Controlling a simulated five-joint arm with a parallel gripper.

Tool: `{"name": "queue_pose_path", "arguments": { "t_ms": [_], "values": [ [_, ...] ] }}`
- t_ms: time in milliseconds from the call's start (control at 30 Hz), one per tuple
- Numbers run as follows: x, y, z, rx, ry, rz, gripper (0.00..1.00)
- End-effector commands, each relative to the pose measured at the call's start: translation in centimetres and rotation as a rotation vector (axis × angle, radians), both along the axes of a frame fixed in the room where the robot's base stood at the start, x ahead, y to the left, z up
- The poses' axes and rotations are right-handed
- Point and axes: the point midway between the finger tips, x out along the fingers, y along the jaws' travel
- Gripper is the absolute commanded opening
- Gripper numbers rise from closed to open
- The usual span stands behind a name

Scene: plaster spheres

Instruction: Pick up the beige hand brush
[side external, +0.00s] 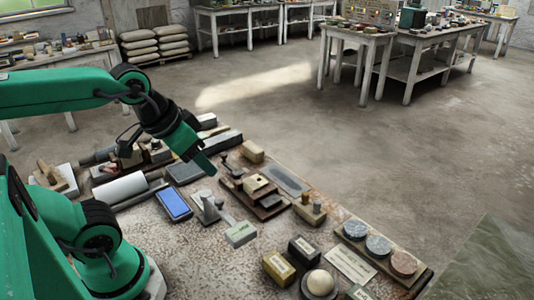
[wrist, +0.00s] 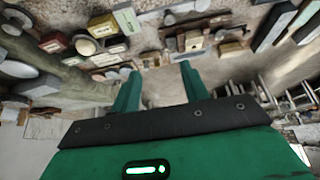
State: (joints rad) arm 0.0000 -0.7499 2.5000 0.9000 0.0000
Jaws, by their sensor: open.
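I cannot pick out the beige hand brush with certainty. One candidate is a small tan block (side external: 252,152) at the bench's far edge, to the right of my gripper. Another is a tan piece with upright knobs (side external: 310,212) further right. My gripper (side external: 207,166) hangs above the bench, tilted down, with nothing in it. In the wrist view my gripper (wrist: 160,67) has its two green fingers apart, with bare surface between them. A beige block (wrist: 235,50) lies beyond the right finger in that view.
The speckled bench (side external: 160,232) is crowded. A blue-screened device (side external: 174,204), a white roll (side external: 120,188), a pale sphere on a dark base (side external: 320,283) and a board with three round discs (side external: 378,246) stand on it. Bare bench shows at the front left.

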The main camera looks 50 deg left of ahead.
Motion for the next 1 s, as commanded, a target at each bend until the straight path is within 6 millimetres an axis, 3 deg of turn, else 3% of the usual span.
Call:
{"name": "queue_pose_path", "arguments": {
  "t_ms": [267,533,1000],
  "values": [
    [0.00,0.00,0.00,0.000,0.000,0.000,0.47],
    [0.00,0.00,0.00,0.000,0.000,0.000,1.00],
    [0.95,0.31,0.55,0.005,0.014,0.003,1.00]
  ]
}}
